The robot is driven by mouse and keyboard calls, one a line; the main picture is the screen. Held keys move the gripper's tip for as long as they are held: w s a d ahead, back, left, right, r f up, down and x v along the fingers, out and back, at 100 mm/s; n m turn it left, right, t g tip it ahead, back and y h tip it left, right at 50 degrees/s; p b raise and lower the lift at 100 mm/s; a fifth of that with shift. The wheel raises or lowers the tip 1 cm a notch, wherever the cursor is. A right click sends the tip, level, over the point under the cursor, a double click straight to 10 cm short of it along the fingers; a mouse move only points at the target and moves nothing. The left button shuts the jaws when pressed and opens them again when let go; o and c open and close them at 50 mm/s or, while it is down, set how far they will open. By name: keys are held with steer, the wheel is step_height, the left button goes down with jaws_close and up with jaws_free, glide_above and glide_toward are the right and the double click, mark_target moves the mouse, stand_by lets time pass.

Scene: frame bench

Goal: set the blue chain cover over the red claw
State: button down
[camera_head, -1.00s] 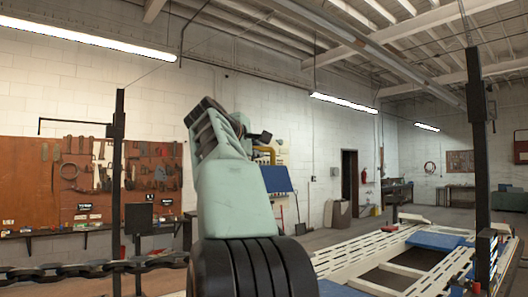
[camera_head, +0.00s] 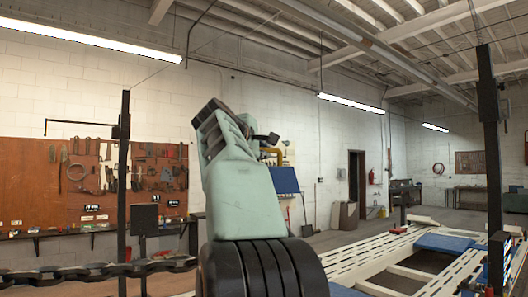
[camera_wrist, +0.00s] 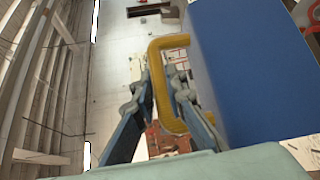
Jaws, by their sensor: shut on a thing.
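The blue chain cover (camera_wrist: 248,70) is a large blue box with a bent yellow handle (camera_wrist: 160,48). It fills the right of the wrist view. My gripper (camera_wrist: 158,92) has its two fingers on either side of the handle and is shut on it. In the head view the cover (camera_head: 285,180) hangs in the air just beyond my arm, partly hidden by it. My gripper there is mostly hidden behind the arm. I cannot pick out the red claw with certainty; a reddish patch shows beyond the fingers in the wrist view.
A dark chain (camera_head: 95,271) stretches across the lower left, in front of a tool board (camera_head: 35,175). Dark posts (camera_head: 124,180) stand left and right (camera_head: 491,150). A white slotted frame (camera_head: 385,255) with blue parts fills the lower right.

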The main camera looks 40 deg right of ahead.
steer(key=shift+f+b, duration=6.9)
steer(key=shift+f, duration=0.6)
steer(key=c, duration=1.9)
jaws_free()
steer(key=shift+s+a, duration=0.1)
steer(key=shift+f, duration=0.3)
steer(key=v, duration=1.2)
steer(key=shift+r, duration=0.2)
